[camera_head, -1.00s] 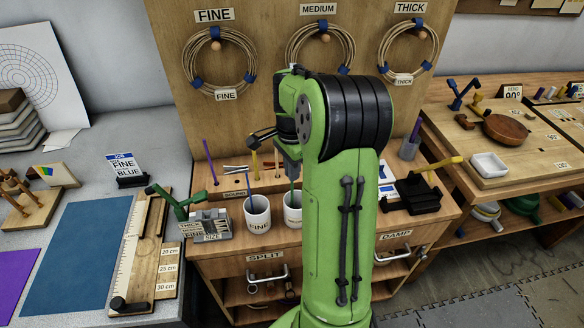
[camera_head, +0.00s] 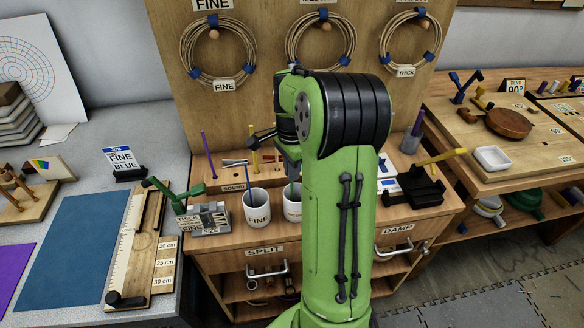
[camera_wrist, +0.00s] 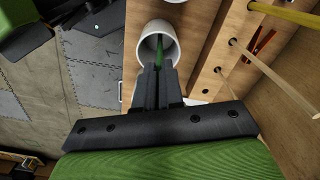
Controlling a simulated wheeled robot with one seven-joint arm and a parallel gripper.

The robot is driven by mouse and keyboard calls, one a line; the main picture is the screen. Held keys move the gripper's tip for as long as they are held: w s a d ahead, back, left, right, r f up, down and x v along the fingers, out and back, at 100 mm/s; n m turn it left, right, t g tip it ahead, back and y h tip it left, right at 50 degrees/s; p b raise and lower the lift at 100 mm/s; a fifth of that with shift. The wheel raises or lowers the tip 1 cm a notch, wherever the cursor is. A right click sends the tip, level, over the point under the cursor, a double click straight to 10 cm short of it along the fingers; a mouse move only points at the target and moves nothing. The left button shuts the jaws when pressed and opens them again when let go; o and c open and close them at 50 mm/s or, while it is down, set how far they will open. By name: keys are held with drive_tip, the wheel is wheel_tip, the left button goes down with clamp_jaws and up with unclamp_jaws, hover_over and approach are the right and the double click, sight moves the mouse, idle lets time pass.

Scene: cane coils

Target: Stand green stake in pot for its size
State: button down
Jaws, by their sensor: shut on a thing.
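My gripper (camera_wrist: 158,72) points down over a white pot and is shut on the green stake (camera_wrist: 160,48). In the wrist view the stake reaches from the fingers into the mouth of this pot (camera_wrist: 143,42); whether its foot touches the bottom cannot be told. In the head view the stake (camera_head: 291,188) shows as a short green piece above the same pot (camera_head: 293,213), whose label is partly hidden by my arm. The white pot labelled FINE (camera_head: 257,222) stands just left of it, with a blue stake (camera_head: 247,178) leaning in it.
A grey size gauge (camera_head: 208,219) with a green handle stands left of the pots. Behind them is a rack with purple (camera_head: 205,150) and yellow (camera_head: 253,162) stakes. A black clamp-like fixture (camera_head: 414,190) stands to the right. My arm hides part of the bench.

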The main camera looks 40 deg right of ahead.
drive_tip(key=shift+f, duration=0.35)
drive_tip(key=c, duration=1.2)
unclamp_jaws()
drive_tip(key=shift+r, duration=0.1)
drive_tip(key=shift+r, duration=0.1)
wheel_tip(320, 180, up, 16)
drive_tip(key=p, duration=0.4)
drive_tip(key=shift+f, duration=0.2)
